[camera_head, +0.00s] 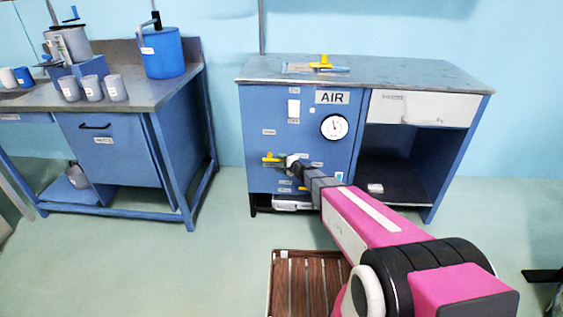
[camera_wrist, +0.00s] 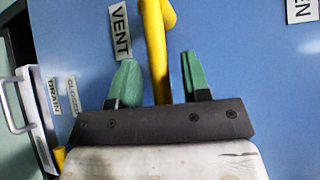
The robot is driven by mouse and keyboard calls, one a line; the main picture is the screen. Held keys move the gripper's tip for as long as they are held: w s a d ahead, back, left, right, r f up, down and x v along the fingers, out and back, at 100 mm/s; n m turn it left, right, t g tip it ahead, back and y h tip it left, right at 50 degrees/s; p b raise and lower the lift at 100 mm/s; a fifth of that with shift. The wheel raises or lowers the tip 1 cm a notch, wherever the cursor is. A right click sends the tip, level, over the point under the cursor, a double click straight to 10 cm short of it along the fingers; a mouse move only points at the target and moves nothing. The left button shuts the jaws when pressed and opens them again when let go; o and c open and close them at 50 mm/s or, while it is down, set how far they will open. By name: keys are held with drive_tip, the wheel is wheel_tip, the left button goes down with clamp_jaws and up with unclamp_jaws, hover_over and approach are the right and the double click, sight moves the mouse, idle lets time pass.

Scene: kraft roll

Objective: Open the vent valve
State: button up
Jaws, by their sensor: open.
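The vent valve's yellow handle (camera_wrist: 154,45) runs up and down in the wrist view, beside a white VENT label (camera_wrist: 120,32). My gripper (camera_wrist: 162,77) is open. Its two green fingers stand one on each side of the handle, with a visible gap on the right side and a narrower one on the left. In the head view, a yellow handle (camera_head: 270,158) shows on the front of the blue AIR cabinet (camera_head: 265,110), and my arm reaches to it. The valve's body is partly hidden by my gripper in the head view.
DRAIN and CLOSED labels (camera_wrist: 72,97) and a bit of yellow (camera_wrist: 60,157) are at the wrist view's left. A pressure gauge (camera_head: 334,127) sits above my arm. Another yellow handle (camera_head: 321,63) lies on the cabinet top. A slatted wooden pallet (camera_head: 284,262) is on the floor.

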drive_tip(key=shift+w+a, duration=0.2)
drive_tip(key=shift+w, duration=0.05)
drive_tip(key=shift+c, duration=0.2)
clamp_jaws()
drive_tip(key=shift+s+r, duration=0.1)
drive_tip(key=shift+r, duration=0.05)
drive_tip(key=shift+a+r+n+g+h, duration=0.1)
drive_tip(key=shift+r+n+g+h, duration=0.4)
drive_tip(key=shift+r+n+h, duration=0.25)
drive_tip(key=shift+a+r+n+g+h, duration=0.25)
drive_tip(key=shift+r+n+h, duration=0.25)
drive_tip(key=shift+h, duration=0.3)
drive_tip(key=shift+a+r+n+g+h, duration=0.15)
drive_tip(key=shift+r+n+g+h, duration=0.2)
drive_tip(key=shift+h, duration=0.4)
